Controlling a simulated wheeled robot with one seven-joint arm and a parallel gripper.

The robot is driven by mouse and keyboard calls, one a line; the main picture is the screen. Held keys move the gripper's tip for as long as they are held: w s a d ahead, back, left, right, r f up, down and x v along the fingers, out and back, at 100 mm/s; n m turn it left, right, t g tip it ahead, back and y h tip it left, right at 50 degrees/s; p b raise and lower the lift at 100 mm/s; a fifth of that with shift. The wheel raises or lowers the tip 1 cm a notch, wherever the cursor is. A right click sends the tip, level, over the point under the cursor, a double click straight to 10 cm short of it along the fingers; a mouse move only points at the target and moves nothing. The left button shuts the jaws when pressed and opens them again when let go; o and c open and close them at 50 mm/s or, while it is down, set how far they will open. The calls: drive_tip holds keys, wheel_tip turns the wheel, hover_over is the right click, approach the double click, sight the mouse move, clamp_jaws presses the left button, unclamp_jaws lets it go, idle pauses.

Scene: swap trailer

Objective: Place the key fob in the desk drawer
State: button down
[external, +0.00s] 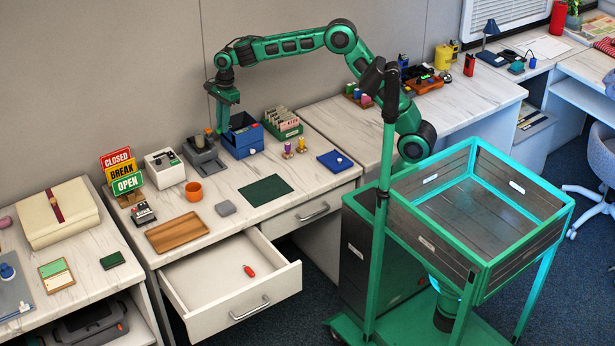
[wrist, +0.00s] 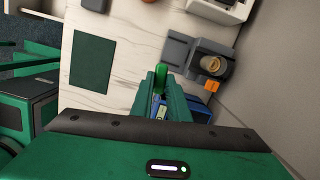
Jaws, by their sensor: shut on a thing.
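My gripper (external: 222,100) is raised above the blue box (external: 243,140) at the back of the desk. In the wrist view, its fingers (wrist: 161,82) are shut on a small bright green thing (wrist: 160,73); whether this is the key fob I cannot tell. The desk drawer (external: 205,275) at the front left is pulled open. A small red item (external: 249,271) lies on its floor, too small to identify surely. The blue box also shows partly behind the fingers in the wrist view (wrist: 199,110).
A grey machine (external: 203,158) stands left of the blue box, and a green card box (external: 283,123) right of it. An orange cup (external: 194,191), brown board (external: 177,232) and dark green mat (external: 265,190) lie nearer the front. The second drawer (external: 308,214) is closed.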

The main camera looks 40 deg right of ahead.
drive_tip(key=s+a+n, duration=0.1)
drive_tip(key=s+a, duration=1)
drive_tip(key=a, duration=0.2)
drive_tip(key=n, duration=0.2)
hover_over(216, 292)
drive_tip(key=s+a, duration=0.1)
drive_tip(key=s, duration=0.2)
drive_tip(key=f, duration=0.2)
drive_tip(key=shift+g, duration=0.3)
wheel_tip(216, 292, down, 32)
drive_tip(key=shift+a+r, duration=0.1)
drive_tip(key=shift+r, duration=0.05)
drive_tip(key=c, duration=2.1)
unclamp_jaws()
drive_tip(key=o, duration=0.4)
